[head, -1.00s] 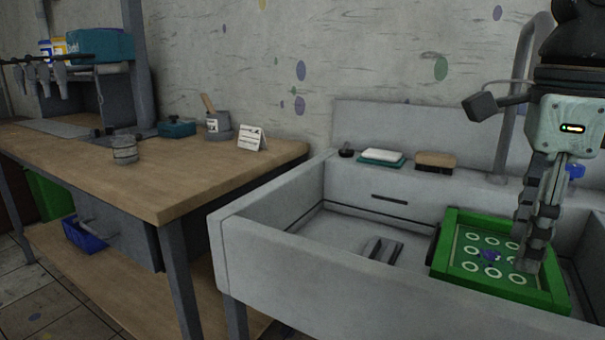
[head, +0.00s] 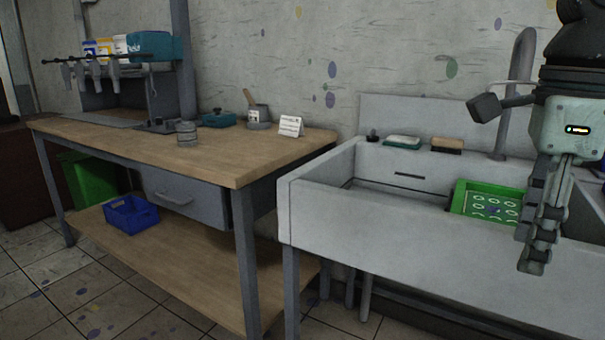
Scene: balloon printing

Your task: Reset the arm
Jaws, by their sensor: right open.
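My right gripper (head: 536,262) hangs pointing down at the right of the head view, in front of the sink's front wall. Its jaws are open and nothing is held in them. A green framed screen with white rings (head: 487,203) sits inside the grey sink (head: 400,228). The sink's front wall hides its lower part, and my right gripper overlaps its right edge in the picture. My left gripper is not in view.
A wooden workbench (head: 130,150) stands left of the sink, with a pot (head: 258,117), a white card (head: 291,126) and a tin (head: 187,133) on it. A blue basket (head: 131,214) sits on its lower shelf. Tiled floor (head: 75,295) lies free in front.

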